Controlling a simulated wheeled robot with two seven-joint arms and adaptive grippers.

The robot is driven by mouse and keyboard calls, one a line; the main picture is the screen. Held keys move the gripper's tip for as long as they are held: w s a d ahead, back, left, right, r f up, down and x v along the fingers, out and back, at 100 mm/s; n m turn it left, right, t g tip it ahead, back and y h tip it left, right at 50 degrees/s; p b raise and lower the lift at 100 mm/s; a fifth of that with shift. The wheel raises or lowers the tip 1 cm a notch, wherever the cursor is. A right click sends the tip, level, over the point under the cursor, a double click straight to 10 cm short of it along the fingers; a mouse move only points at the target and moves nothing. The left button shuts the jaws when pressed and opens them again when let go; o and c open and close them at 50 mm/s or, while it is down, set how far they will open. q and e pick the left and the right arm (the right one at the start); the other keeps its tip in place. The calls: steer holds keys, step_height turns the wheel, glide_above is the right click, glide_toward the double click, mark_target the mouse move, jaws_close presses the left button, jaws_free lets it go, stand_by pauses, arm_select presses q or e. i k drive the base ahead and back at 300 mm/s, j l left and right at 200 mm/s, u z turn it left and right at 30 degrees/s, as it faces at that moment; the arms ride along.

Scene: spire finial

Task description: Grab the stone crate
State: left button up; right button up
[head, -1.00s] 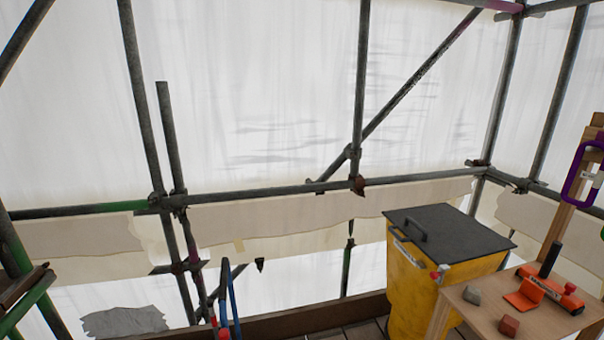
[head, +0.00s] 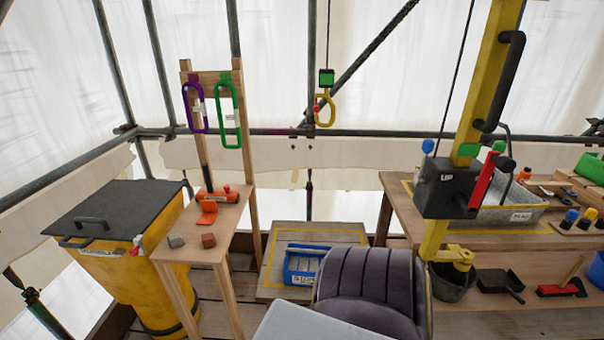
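A blue crate (head: 301,277) sits on a low wooden platform (head: 275,239) with a yellow outline, in the middle of the head view. Its right part is hidden behind a dark rounded ribbed object (head: 372,277). A grey tray with a white label (head: 519,214) stands on the workbench at the right, partly hidden by a yellow post. I cannot tell for sure which of the two is the stone crate. Neither of my grippers is in view.
A yellow bin with a black lid (head: 120,212) and a small wooden stand (head: 226,228) with blocks and an orange tool are at the left. A yellow post with a black control box (head: 447,188) stands before the workbench (head: 400,205). A yellow hook (head: 325,109) hangs at centre.

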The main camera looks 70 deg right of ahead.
mark_target(301, 262)
steer(key=z, duration=2.35)
steer(key=i+l, duration=0.2)
